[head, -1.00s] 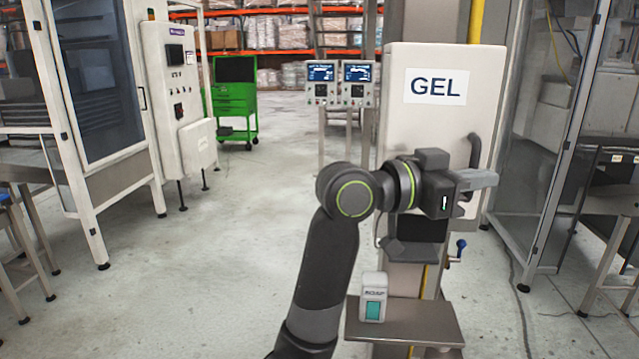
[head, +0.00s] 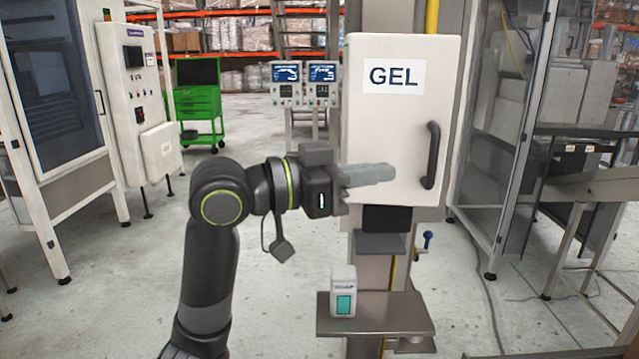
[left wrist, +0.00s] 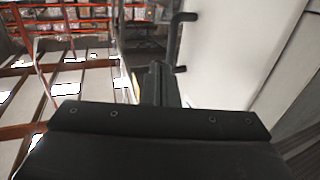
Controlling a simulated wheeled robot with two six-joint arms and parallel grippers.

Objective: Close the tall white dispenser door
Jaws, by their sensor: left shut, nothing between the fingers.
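The tall white dispenser door (head: 385,125) carries a "GEL" label and is mounted on a grey post. Its dark handle (head: 432,155) is near its right edge. I cannot tell whether a gap is left behind the door. My left gripper (head: 388,172) is shut and empty, in front of the door's lower part, left of the handle. I cannot tell whether its fingertips touch the door. In the left wrist view the shut fingers (left wrist: 165,85) point forward, with the white door (left wrist: 225,50) and its handle (left wrist: 179,42) beyond. My right gripper is not in view.
A small shelf (head: 375,320) with a white bottle (head: 343,292) sits below the door. A glass-walled enclosure (head: 500,140) stands at right, a green cart (head: 200,105) at back left. The floor on the left is open.

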